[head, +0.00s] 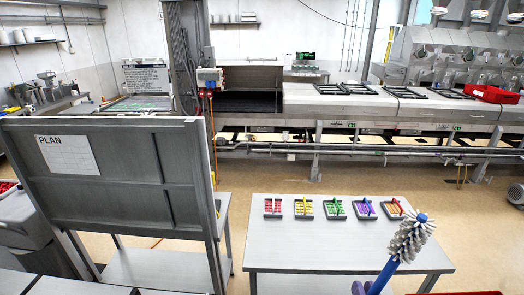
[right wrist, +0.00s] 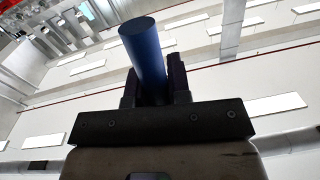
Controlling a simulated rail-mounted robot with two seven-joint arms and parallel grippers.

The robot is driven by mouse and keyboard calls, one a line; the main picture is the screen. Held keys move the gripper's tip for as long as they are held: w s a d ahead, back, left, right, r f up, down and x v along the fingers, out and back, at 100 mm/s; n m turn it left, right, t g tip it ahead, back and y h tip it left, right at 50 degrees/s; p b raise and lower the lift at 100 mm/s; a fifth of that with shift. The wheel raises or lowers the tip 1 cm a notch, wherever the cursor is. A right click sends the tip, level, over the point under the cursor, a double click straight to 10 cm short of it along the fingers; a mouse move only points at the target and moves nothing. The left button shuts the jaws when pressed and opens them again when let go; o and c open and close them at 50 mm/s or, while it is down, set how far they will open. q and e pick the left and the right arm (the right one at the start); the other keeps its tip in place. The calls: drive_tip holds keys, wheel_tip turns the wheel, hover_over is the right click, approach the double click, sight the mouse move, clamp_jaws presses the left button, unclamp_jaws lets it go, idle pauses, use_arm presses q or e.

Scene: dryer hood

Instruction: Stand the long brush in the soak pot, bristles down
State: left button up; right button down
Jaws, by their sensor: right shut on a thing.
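The long brush has a blue handle and grey-white bristles (head: 410,238). It shows at the lower right of the head view, tilted, with its bristle end up and the handle running down to the left. My right gripper (head: 368,289) is shut on the handle at the bottom edge of the head view, where only its purple finger parts show. In the right wrist view the blue handle (right wrist: 145,52) stands between the dark fingers (right wrist: 152,85), with its round end towards the camera. I cannot make out the soak pot in either view. My left gripper is not in view.
A grey table (head: 300,254) holds several small trays with coloured pieces along its back edge; its front is clear. A large grey board marked PLAN (head: 110,170) stands at left. A long steel counter (head: 330,105) with a red crate (head: 490,94) runs across the back.

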drive_tip(key=w+d+r+m, duration=0.3)
drive_tip(key=w+r+m, duration=0.2)
drive_tip(key=w+m, duration=0.1)
drive_tip(key=shift+w+d+r+p, duration=0.3)
drive_tip(key=shift+w+r, duration=0.05)
drive_tip(key=shift+w, duration=0.2)
idle(0.5)
drive_tip(key=shift+m, duration=3)
